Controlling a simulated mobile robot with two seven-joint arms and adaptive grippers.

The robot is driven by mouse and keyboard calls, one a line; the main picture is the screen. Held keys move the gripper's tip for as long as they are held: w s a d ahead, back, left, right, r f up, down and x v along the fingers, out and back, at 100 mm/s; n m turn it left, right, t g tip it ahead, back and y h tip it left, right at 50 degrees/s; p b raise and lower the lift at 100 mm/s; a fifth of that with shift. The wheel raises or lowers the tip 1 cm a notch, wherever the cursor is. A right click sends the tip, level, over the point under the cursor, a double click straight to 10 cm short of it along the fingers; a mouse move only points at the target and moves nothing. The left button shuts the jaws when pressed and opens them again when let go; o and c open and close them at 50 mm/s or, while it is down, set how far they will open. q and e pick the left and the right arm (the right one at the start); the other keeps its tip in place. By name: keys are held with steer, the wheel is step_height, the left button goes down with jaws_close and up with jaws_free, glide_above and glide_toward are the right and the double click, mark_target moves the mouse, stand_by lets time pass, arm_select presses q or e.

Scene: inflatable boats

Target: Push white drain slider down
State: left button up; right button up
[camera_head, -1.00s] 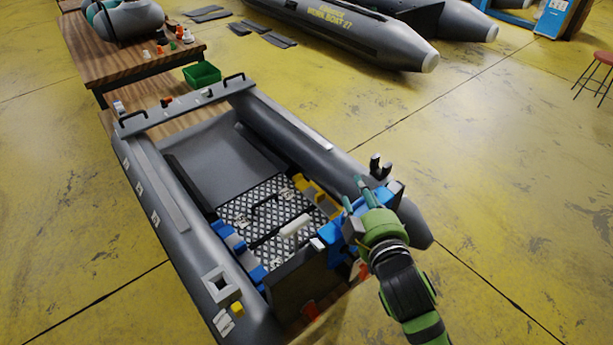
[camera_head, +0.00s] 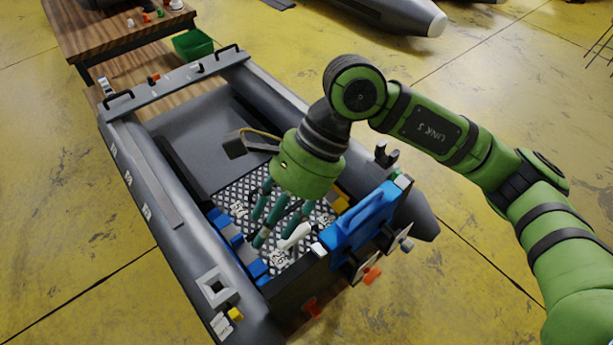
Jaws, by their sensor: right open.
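The grey inflatable boat (camera_head: 150,182) lies at the centre left, with a dark transom (camera_head: 300,284) at its near end. A white elongated piece (camera_head: 294,237) sits at the inner side of the transom; I cannot tell if it is the drain slider. A smaller white piece (camera_head: 318,249) is on the transom's top edge beside the blue bracket. My right gripper (camera_head: 274,228) is open, its teal fingers pointing down over the checkered floor plate, close to the white elongated piece. Whether they touch is unclear. The gripper hides part of the plate. My left gripper is out of view.
A large blue bracket (camera_head: 362,216) rises on the right of the transom, close to my right arm. Orange knobs (camera_head: 371,276) hang outside it. A wooden table (camera_head: 115,38) and a green bin (camera_head: 192,44) stand at the upper left. The yellow floor around is mostly clear.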

mark_target(297, 234)
steer(key=w+d+t+h, duration=0.1)
steer(key=w+d, duration=0.1)
steer(key=w+d+f+h, duration=0.1)
steer(key=w+d+h, duration=0.1)
steer(key=d, duration=0.1)
steer(key=shift+w+d+f+t, duration=0.1)
steer(key=shift+w+d+t, duration=0.1)
steer(key=shift+t, duration=0.2)
steer(key=shift+s+a+f+b, duration=0.2)
steer(key=shift+s+f+b, duration=0.15)
steer(key=shift+f, duration=0.3)
steer(key=b+x, duration=0.1)
steer(key=x, duration=0.3)
steer(key=shift+f+b, duration=0.25)
steer(key=shift+b, duration=0.05)
steer(key=b+x, duration=0.3)
steer(key=shift+f+b, duration=0.15)
steer(key=shift+b, duration=0.25)
steer(key=shift+a+f+b, duration=0.2)
steer(key=shift+f+b, duration=0.2)
steer(key=shift+b, duration=0.15)
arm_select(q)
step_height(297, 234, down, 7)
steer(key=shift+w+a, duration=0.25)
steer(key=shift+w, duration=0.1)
arm_select(e)
steer(key=shift+s, duration=0.1)
steer(key=shift+r, duration=0.1)
jaws_close()
